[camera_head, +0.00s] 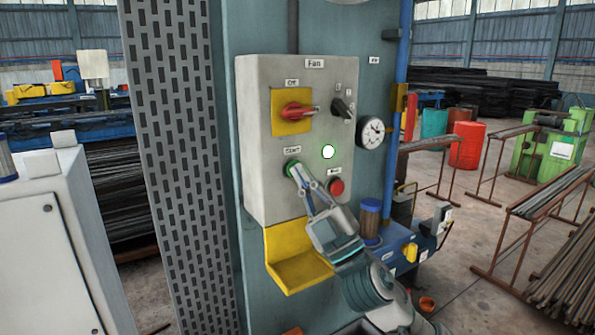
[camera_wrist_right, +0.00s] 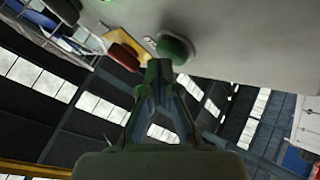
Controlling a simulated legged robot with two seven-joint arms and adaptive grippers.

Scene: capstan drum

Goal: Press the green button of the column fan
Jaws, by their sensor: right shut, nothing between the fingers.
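The green button (camera_head: 290,167) sits under the "Start" label on the grey "Fan" control box (camera_head: 262,190). It also shows as a green round cap in the right wrist view (camera_wrist_right: 175,47). My right gripper (camera_head: 298,178) is shut and empty, with its fingertips at the green button and partly covering it in the head view. In the right wrist view the fingertips (camera_wrist_right: 158,68) overlap the button's lower left edge. I cannot tell whether they touch it or how far it is pressed in. My left gripper is not in view.
A red button (camera_head: 337,187) sits right of the gripper, and a white round lamp (camera_head: 328,152) above it. A red rotary switch (camera_head: 296,110) on a yellow plate and a black knob (camera_head: 341,108) are higher up. A yellow tray (camera_head: 298,277) is below the box, a gauge (camera_head: 370,131) beside it.

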